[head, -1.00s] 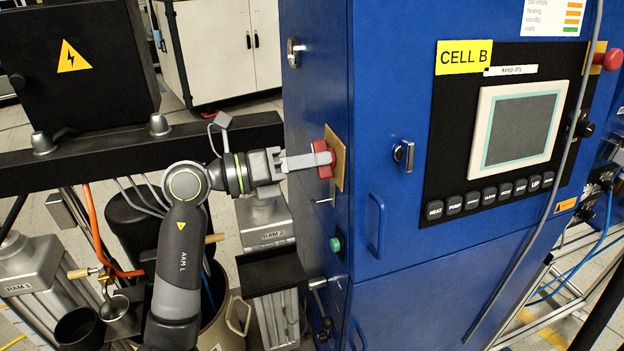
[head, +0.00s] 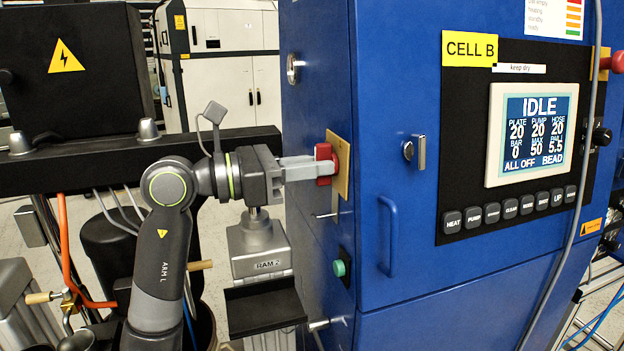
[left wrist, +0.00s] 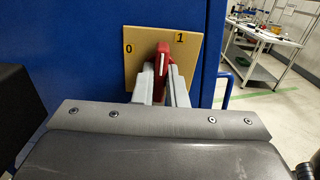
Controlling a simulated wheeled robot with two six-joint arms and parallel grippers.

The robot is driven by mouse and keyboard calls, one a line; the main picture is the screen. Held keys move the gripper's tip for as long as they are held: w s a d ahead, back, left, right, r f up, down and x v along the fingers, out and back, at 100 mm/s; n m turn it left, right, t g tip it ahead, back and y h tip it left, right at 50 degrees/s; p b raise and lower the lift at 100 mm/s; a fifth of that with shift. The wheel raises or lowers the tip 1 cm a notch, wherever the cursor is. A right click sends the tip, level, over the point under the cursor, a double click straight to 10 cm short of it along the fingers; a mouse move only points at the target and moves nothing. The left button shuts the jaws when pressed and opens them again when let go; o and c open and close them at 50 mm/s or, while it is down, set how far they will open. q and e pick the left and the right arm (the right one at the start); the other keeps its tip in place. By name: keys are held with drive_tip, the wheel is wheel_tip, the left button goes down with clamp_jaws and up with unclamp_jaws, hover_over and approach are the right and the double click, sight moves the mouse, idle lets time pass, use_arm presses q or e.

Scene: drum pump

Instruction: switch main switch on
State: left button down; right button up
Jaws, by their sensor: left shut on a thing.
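The main switch is a red rotary handle (head: 325,163) on a yellow plate (head: 341,168) on the side of the blue cabinet. In the left wrist view the red handle (left wrist: 163,66) stands about upright, its white line pointing up, and the plate (left wrist: 205,52) carries the marks 0 at left and 1 at right. My left gripper (head: 312,167) is shut on the handle, one finger on each side; the fingers also show in the left wrist view (left wrist: 160,88). The cabinet's screen (head: 533,132) is lit and reads IDLE and ALL OFF. My right gripper is not in view.
Below the switch are a thin metal lever and a green button (head: 339,268). The cabinet door has a blue handle (head: 387,236) and a latch (head: 414,151). A grey RAM 2 unit (head: 259,249) stands under my left gripper. A dark beam (head: 95,165) runs behind my arm.

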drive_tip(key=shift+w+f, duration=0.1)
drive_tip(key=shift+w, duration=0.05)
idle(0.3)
use_arm(q)
drive_tip(key=c, duration=1.5)
unclamp_jaws()
drive_tip(key=shift+o, duration=0.2)
